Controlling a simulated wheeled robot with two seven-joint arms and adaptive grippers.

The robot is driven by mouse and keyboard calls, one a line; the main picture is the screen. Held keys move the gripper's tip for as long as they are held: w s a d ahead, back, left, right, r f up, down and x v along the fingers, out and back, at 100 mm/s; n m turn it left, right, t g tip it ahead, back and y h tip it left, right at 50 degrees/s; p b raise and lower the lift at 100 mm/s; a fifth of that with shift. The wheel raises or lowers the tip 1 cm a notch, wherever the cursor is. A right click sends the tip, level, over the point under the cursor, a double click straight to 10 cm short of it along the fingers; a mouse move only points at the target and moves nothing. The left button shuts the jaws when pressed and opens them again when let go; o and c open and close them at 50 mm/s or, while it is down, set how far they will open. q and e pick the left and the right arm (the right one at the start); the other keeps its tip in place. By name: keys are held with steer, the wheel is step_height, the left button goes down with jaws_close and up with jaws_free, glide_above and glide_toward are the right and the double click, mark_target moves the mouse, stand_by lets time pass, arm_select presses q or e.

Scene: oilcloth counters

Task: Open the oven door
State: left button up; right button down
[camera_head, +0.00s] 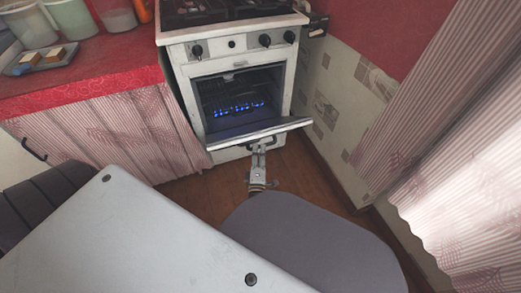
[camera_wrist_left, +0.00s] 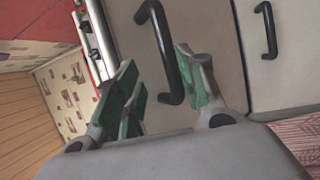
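The white oven (camera_head: 195,80) stands at the back centre in the head view. Its door (camera_head: 258,132) is partly open, tilted down and outward, so the dark inside with blue flames (camera_head: 238,107) shows. My left gripper (camera_head: 260,152) is at the door's outer face by the handle. In the left wrist view, the black bar handle (camera_wrist_left: 165,50) lies between the green-padded fingers of this gripper (camera_wrist_left: 158,62). The fingers are apart, with gaps showing beside the bar. I cannot tell whether either finger touches it. My right gripper is not in view.
A red-covered counter (camera_head: 80,78) with tubs (camera_head: 73,18) and a tray (camera_head: 42,58) is left of the oven. A tiled wall (camera_head: 335,95) and striped curtain (camera_head: 465,170) are close on the right. Wooden floor (camera_head: 205,198) shows before the oven. Another black handle (camera_wrist_left: 266,30) is beside the door.

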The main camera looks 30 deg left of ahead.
arm_select(q)
steer(key=shift+s+d+f, duration=0.35)
steer(key=shift+s+d, duration=0.25)
steer(key=shift+s, duration=0.05)
steer(key=shift+s+d+f, duration=0.3)
steer(key=shift+s+d, duration=0.25)
steer(key=shift+s, duration=0.05)
steer(key=shift+w, duration=0.15)
steer(key=shift+r+x, duration=0.15)
steer(key=shift+x, duration=1.8)
steer(key=shift+r+x, duration=0.15)
steer(key=shift+x, duration=1.8)
steer(key=shift+a, duration=0.15)
steer(key=shift+s, duration=0.3)
